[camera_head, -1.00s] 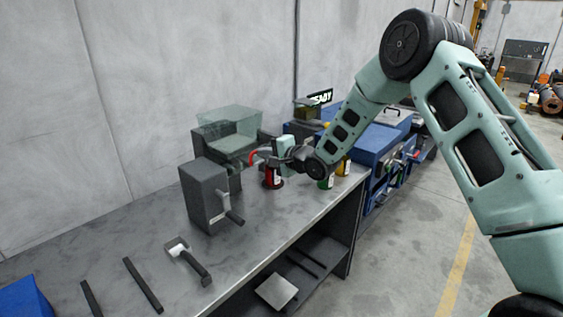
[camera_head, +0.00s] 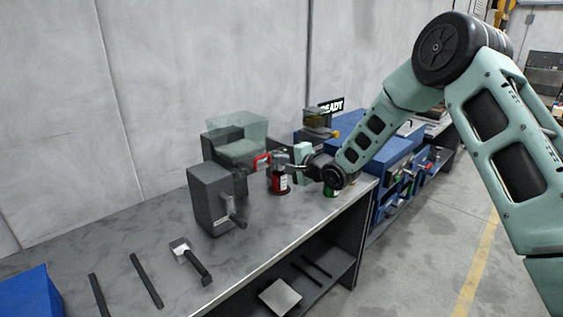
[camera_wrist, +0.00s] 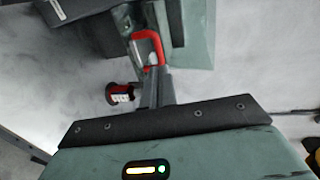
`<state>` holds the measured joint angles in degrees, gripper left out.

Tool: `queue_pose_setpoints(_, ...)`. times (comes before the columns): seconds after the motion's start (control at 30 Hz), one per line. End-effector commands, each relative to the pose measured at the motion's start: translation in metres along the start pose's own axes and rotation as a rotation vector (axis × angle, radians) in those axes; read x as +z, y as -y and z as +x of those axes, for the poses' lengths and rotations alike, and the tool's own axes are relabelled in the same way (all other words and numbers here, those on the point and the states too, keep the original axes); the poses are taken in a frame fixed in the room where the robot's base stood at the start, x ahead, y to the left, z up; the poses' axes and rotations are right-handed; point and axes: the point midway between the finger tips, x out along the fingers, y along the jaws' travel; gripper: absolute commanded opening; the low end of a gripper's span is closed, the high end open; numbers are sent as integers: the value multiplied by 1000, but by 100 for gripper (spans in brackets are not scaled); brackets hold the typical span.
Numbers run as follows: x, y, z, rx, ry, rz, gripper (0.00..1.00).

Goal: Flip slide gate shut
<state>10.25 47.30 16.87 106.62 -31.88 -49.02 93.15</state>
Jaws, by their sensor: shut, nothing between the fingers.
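A dark machine with a clear greenish hopper (camera_head: 236,127) stands at the back of the bench. A red loop handle (camera_head: 262,162), which looks like the slide gate's, sticks out at its right side. The handle also shows in the wrist view (camera_wrist: 158,44), just beyond the fingertips. My gripper (camera_head: 277,160) is shut and empty, with its tips beside the red handle. In the wrist view the closed fingers (camera_wrist: 156,78) point up towards the handle's lower end. I cannot tell if they touch it. The gate plate itself is not clearly visible.
A red container (camera_head: 280,184) stands below my gripper and a green one (camera_head: 330,191) to its right. A grey box with a lever (camera_head: 210,200) stands in front of the machine. Tools lie on the near bench. Blue units stand at the right.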

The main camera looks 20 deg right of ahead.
Motion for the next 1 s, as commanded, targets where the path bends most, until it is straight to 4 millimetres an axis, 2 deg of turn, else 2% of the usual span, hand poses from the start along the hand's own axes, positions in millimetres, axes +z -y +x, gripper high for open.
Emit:
queue_pose_setpoints(0.53, 1, -3, -77, 1, 1, 0, 0)
queue_pose_setpoints(0.7, 2, -2, -86, 2, 3, 1, 0)
queue_pose_setpoints(1.0, 2, -2, -87, 2, 4, 1, 0)
